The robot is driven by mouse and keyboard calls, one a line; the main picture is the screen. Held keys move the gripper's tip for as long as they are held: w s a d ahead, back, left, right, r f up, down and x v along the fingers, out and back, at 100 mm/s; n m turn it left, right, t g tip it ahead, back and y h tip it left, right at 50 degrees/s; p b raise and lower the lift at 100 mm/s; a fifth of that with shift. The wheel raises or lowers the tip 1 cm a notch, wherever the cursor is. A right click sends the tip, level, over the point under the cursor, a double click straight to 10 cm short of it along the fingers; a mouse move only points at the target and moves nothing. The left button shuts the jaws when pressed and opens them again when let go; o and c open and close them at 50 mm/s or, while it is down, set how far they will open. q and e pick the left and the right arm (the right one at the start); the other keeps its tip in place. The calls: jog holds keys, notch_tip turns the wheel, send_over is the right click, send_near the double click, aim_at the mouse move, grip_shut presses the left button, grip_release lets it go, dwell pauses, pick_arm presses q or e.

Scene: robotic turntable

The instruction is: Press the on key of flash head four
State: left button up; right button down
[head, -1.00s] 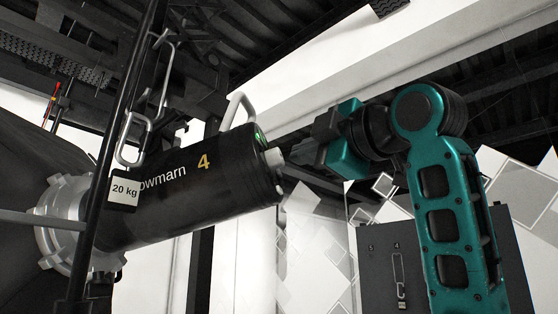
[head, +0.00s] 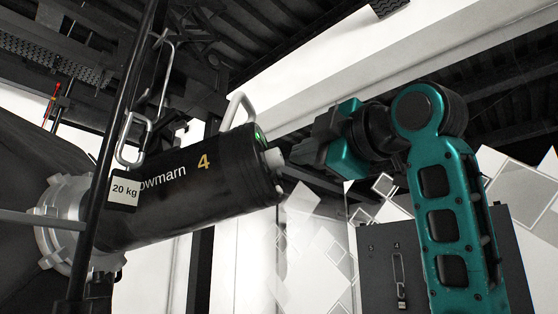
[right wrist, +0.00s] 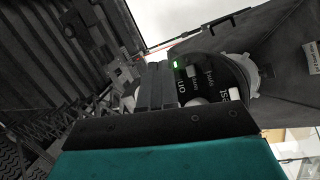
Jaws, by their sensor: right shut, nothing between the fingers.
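Flash head four (head: 190,190) is a black cylinder marked with a yellow 4, tilted with its rear end up to the right. A green light (head: 260,136) glows on its rear panel. My right gripper (head: 296,154) is shut and empty, with its tips close to that rear end. In the right wrist view the dark fingers (right wrist: 155,86) reach to the rear panel (right wrist: 212,74), just beside the printed word "on" (right wrist: 181,86). The fingers may hide the on key, and I cannot tell whether they touch it. My left gripper is not in view.
A black pole (head: 112,150) and a hook with a 20 kg tag (head: 124,190) are in front of the flash head. A wire handle (head: 238,108) rises above it. A dark cabinet (head: 375,260) stands behind my right arm.

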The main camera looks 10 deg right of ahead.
jog(key=shift+a, duration=0.15)
dwell(0.5)
jog(key=shift+w+a+f, duration=0.15)
jog(key=shift+a, duration=0.15)
jog(key=shift+w+a+f, duration=0.1)
jog(key=shift+w+a, duration=0.1)
jog(key=shift+a, duration=0.2)
dwell(0.6)
jog(key=shift+d, duration=0.15)
jog(key=shift+s+d+r+p, duration=0.25)
jog(key=shift+s+d+p, duration=0.1)
jog(key=shift+d, duration=0.3)
jog(key=s+d+r, duration=0.1)
jog(key=s+d, duration=0.1)
jog(key=d, duration=0.3)
jog(key=shift+s+d+r+p, duration=0.15)
jog(key=shift+d+r+p, duration=0.1)
jog(key=shift+p, duration=0.1)
jog(key=shift+a, duration=0.1)
dwell(0.4)
